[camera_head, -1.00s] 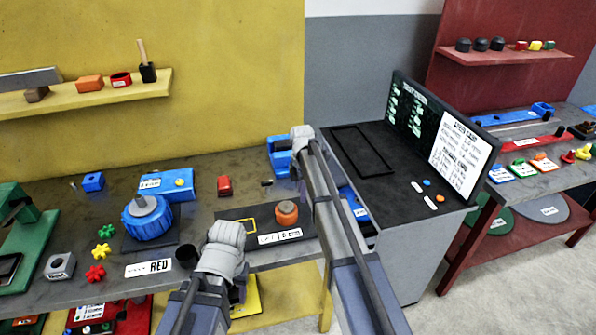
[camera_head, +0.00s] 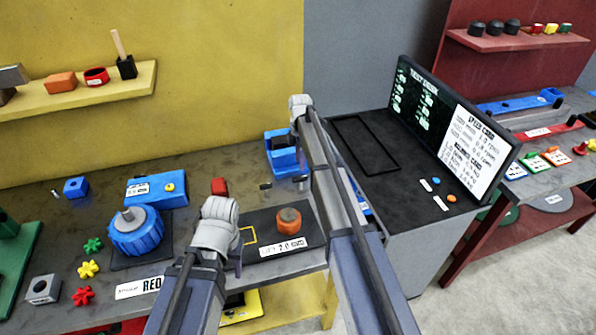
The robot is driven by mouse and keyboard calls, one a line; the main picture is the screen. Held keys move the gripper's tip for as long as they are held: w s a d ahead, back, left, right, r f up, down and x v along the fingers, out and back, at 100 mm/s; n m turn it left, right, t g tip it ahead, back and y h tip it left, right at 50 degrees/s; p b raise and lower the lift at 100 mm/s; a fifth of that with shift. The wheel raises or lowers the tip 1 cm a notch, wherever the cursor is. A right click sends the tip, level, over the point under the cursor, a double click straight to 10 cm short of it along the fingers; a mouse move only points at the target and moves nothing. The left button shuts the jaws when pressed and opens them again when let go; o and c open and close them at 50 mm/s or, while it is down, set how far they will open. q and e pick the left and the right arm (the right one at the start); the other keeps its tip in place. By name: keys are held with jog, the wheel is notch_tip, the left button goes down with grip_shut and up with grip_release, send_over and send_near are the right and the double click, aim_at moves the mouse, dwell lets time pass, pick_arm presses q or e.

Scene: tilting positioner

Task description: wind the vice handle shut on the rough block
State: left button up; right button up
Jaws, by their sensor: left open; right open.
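A blue block-shaped fixture (camera_head: 279,160), which looks like the vice, stands at the back of the grey bench. My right arm partly covers it, and I cannot make out its handle or a block in its jaws. My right gripper (camera_head: 297,126) is at the fixture's upper right; its fingers are mostly hidden, and I cannot tell whether they touch it. My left gripper (camera_head: 238,258) is open and empty over the left part of a black mat (camera_head: 268,222), mostly hidden behind its wrist. No block is clearly recognisable as the rough block.
An orange cylinder (camera_head: 291,222) stands on the mat. A blue round positioner (camera_head: 136,236), a blue box (camera_head: 157,190) and a red block (camera_head: 219,186) are to the left. A black console with a screen (camera_head: 455,125) stands to the right. A yellow shelf (camera_head: 85,95) is above.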

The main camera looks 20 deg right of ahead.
aim_at(300, 177)
jog(key=shift+s, duration=0.1)
notch_tip(300, 177, down, 8)
jog(key=b, duration=0.8)
jog(key=shift+r, duration=0.1)
grip_shut()
dwell(0.3)
